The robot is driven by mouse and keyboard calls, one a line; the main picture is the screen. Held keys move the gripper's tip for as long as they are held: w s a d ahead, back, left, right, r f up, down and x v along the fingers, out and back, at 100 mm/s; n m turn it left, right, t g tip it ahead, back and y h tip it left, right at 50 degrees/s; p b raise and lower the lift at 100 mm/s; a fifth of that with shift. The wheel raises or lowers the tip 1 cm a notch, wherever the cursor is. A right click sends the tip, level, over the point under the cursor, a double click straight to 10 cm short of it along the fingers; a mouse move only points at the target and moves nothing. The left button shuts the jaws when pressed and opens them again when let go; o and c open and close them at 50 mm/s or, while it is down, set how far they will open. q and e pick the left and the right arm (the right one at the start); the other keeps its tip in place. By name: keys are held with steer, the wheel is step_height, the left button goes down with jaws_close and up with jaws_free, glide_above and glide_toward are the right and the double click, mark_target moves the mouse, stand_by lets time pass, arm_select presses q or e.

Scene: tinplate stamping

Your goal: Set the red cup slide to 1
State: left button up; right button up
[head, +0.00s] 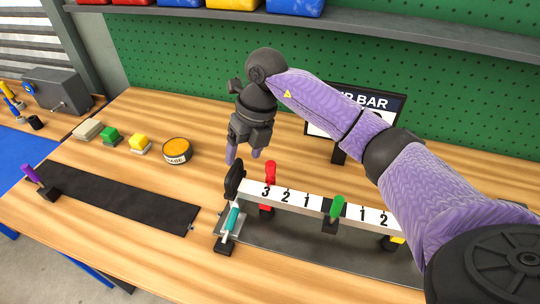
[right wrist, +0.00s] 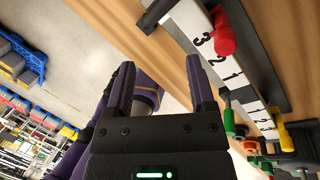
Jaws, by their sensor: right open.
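The red cup slide (head: 270,172) sits on a white numbered bar (head: 296,200), its red knob rising behind the bar at the 3. The bar reads 3, 2, 1 on its left part and 1, 2 on its right. The red slide also shows in the right wrist view (right wrist: 224,38), beside the 3. My right gripper (head: 243,154) is open and empty, above and behind the bar's left end, a little left of the red knob and apart from it. Its open fingers show in the right wrist view (right wrist: 160,75). My left gripper is out of view.
A green slide (head: 337,208) stands mid-bar; a yellow one (head: 398,239) is partly hidden by my right arm. A teal-handled part (head: 233,218) is at the bar's left end. A round tin (head: 177,151) and small colored blocks stand left. A sign (head: 340,105) stands behind.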

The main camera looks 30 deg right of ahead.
mark_target(271, 163)
steer(key=d+h, duration=0.1)
steer(key=d, duration=0.1)
steer(key=d+r+h, duration=0.1)
steer(key=d, duration=0.1)
steer(key=d+m+h, duration=0.1)
steer(key=d, duration=0.1)
steer(key=shift+s+r+g, duration=0.1)
steer(key=shift+r+g, duration=0.05)
steer(key=shift+g, duration=0.25)
step_height(271, 163, down, 9)
steer(key=shift+s+a+f+b, duration=0.15)
steer(key=shift+b, duration=0.75)
jaws_close()
